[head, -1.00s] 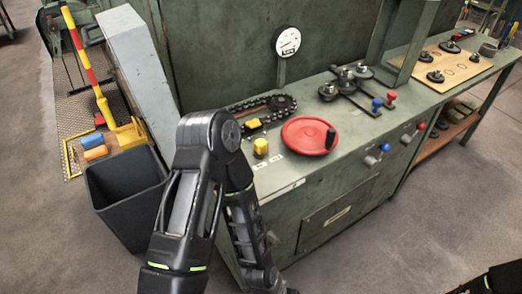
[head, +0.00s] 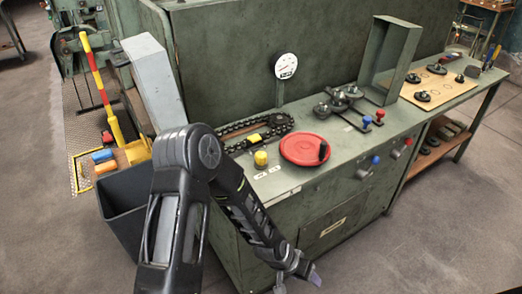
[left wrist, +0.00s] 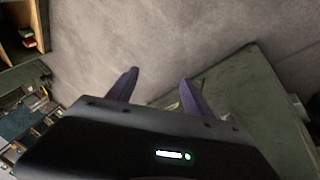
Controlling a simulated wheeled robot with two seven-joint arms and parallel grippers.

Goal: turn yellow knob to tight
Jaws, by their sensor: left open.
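The yellow knob (head: 261,158) stands on the near left part of the green bench top, left of the red handwheel (head: 304,149). Small white labels (head: 267,172) lie in front of it, too small to read. My left gripper (head: 300,277) hangs low in front of the bench, below and to the right of the knob. In the left wrist view its two fingers (left wrist: 158,88) are spread with nothing between them, over the floor beside a green bench panel (left wrist: 250,110). My right gripper is not in view.
A chain loop with a yellow block (head: 254,138) lies behind the knob. A gauge (head: 286,66) stands behind. Blue (head: 367,121) and red (head: 380,114) knobs are farther right. A black bin (head: 125,205) stands left. The floor at the front right is clear.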

